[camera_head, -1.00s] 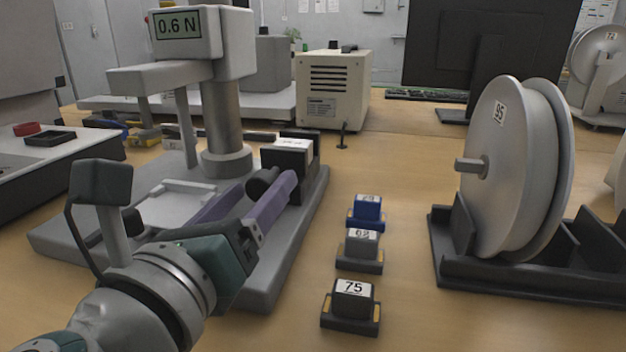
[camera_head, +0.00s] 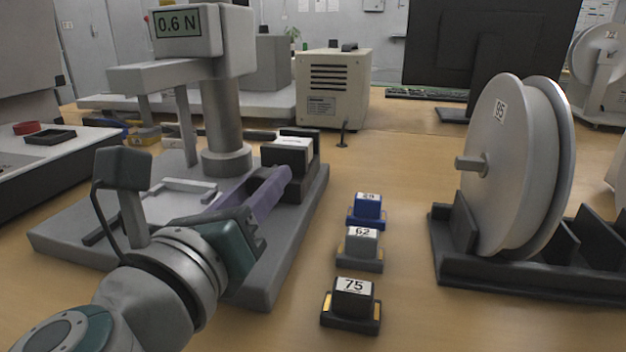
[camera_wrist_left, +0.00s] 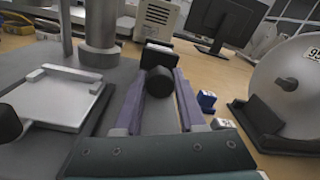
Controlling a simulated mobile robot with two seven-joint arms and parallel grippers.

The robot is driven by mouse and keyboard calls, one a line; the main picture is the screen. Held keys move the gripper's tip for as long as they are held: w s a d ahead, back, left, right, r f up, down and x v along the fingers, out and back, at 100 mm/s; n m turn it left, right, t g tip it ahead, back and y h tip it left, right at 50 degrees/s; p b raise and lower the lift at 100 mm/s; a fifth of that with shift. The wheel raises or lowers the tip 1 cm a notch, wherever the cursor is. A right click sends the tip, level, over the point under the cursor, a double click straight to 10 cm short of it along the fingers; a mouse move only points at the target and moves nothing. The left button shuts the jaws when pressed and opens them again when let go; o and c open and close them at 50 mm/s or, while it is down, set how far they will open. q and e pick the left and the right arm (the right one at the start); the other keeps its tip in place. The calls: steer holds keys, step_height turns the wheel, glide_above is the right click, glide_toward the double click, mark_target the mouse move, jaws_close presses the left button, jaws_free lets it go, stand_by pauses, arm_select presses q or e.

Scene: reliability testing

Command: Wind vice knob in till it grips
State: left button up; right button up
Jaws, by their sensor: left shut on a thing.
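The vice (camera_head: 312,150) stands on the grey tester base at its right side, with a pale block (camera_head: 290,146) between its dark jaws. It also shows in the left wrist view (camera_wrist_left: 156,56). The vice's round black knob (camera_wrist_left: 159,82) faces my left wrist camera. My left gripper (camera_head: 274,184) reaches in from the lower left, and its purple fingers lie on either side of the knob, shut on it. In the head view the fingers hide the knob. Whether the jaws press on the block cannot be told. My right gripper is in neither view.
The force tester (camera_head: 222,90) rises behind the gripper, its display reading 0.6 N. Several small numbered blocks, such as block 75 (camera_head: 352,298), stand in a row to the right. A large reel (camera_head: 505,170) stands in a dark rack (camera_head: 520,284) farther right.

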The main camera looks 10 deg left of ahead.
arm_select(q)
jaws_close()
steer(key=shift+m, duration=0.4)
steer(key=m+p, duration=0.2)
steer(key=shift+r+m, duration=0.15)
steer(key=shift+m, duration=0.25)
steer(key=m+p, duration=0.2)
steer(key=m, duration=0.3)
steer(key=m+p, duration=0.2)
steer(key=m, duration=0.3)
steer(key=shift+d+m, duration=0.1)
steer(key=shift+m, duration=0.3)
steer(key=m+p, duration=0.1)
steer(key=m, duration=0.4)
steer(key=shift+f, duration=0.2)
steer(key=o, duration=1)
jaws_free()
steer(key=shift+c, duration=0.2)
